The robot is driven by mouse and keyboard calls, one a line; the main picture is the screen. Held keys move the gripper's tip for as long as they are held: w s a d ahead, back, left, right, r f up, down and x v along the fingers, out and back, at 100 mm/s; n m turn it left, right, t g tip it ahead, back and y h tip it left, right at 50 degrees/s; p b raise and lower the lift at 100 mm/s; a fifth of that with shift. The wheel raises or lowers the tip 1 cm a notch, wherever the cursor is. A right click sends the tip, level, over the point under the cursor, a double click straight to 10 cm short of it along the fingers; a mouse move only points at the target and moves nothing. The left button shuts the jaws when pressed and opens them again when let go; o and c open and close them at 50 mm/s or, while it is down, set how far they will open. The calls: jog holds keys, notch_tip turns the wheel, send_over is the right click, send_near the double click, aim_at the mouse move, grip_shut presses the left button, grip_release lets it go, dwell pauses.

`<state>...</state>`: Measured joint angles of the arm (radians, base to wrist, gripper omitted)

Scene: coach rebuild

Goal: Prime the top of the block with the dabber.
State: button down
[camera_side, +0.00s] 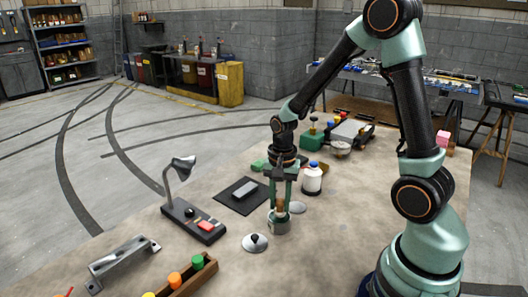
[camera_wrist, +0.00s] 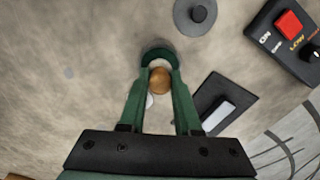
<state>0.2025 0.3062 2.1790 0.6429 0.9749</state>
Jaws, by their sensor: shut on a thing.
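My gripper (camera_side: 281,194) points down and is shut on the dabber (camera_side: 281,208), whose round wooden knob shows between the fingers in the wrist view (camera_wrist: 160,80). The dabber's lower end is hidden in or over a small grey-green pot (camera_side: 279,226); the pot's dark rim also shows in the wrist view (camera_wrist: 157,51).
A round lid with a black knob (camera_side: 254,243) lies near the pot. A lamp box with a red button (camera_side: 205,225) stands left. A white bottle with blue cap (camera_side: 312,179) stands right behind the gripper. A metal bracket (camera_side: 122,260) and a wooden rack (camera_side: 187,280) lie in front.

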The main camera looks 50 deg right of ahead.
aim_at(280, 200)
jog(key=shift+f, duration=0.5)
dwell(1.2)
jog(key=shift+r, duration=3.55)
